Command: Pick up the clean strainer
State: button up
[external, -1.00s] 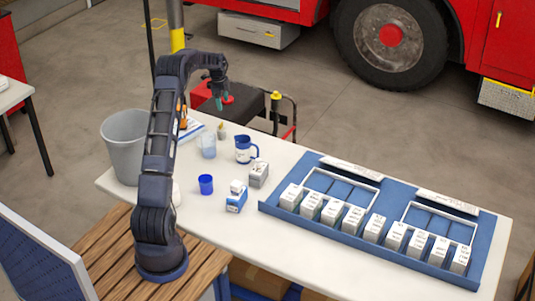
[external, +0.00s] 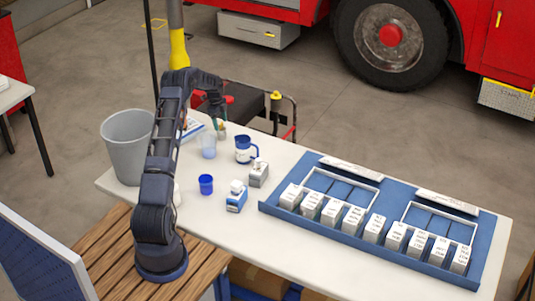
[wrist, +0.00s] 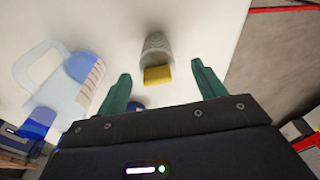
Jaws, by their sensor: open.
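A small grey mesh cylinder with a yellow end, which looks like the strainer (wrist: 157,50), is on the white table top in the wrist view. It lies ahead of and between my two teal fingers. My gripper (wrist: 161,70) is open and empty, with a finger to either side of the line to it. In the external view my gripper (external: 218,118) points down just above the strainer (external: 222,134) at the table's far left edge, partly covering it. I cannot tell from these views whether the fingers touch it.
A blue-and-white pitcher (external: 243,151), blue cup (external: 206,185) and small boxes (external: 258,174) stand nearby. A grey bin (external: 126,150) is left; a blue rack (external: 330,228) is right.

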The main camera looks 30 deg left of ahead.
aim_at(221, 128)
jog(key=shift+s+d+f, duration=0.1)
jog(key=shift+d+f, duration=0.05)
jog(key=shift+f, duration=0.7)
jog(key=shift+d+f, duration=0.2)
jog(key=shift+f, duration=0.7)
jog(key=shift+s+d+f, duration=0.1)
jog(key=shift+d+f, duration=0.05)
jog(key=shift+f, duration=0.7)
jog(key=c, duration=1.1)
